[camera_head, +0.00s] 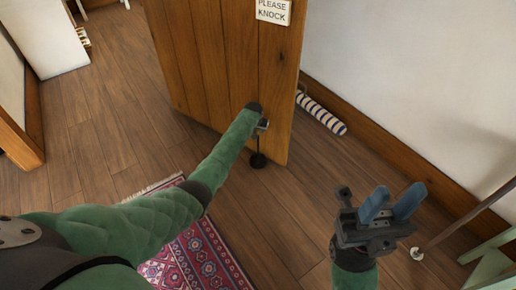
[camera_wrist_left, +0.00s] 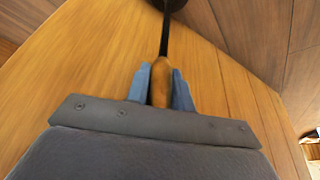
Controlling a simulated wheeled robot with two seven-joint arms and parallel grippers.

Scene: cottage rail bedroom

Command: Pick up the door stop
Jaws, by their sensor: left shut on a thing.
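The door stop (camera_head: 258,160) has a dark round base, a thin dark stem and a wooden handle. In the head view its base shows near the lower edge of the wooden door (camera_head: 230,60); I cannot tell whether it touches the floor. My left gripper (camera_head: 262,125) is over it, partly hidden behind my own arm. In the left wrist view, the blue fingers of my left gripper (camera_wrist_left: 161,88) are shut around the wooden handle of the door stop (camera_wrist_left: 164,40), with the stem running up to the base. My right gripper (camera_head: 392,203) is open and empty at the right.
A striped roll (camera_head: 322,115) lies along the wall behind the door. A red patterned rug (camera_head: 205,255) lies under my left arm. A wooden pole (camera_head: 470,215) and green legs (camera_head: 490,262) stand at the right. The floor at the left is clear.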

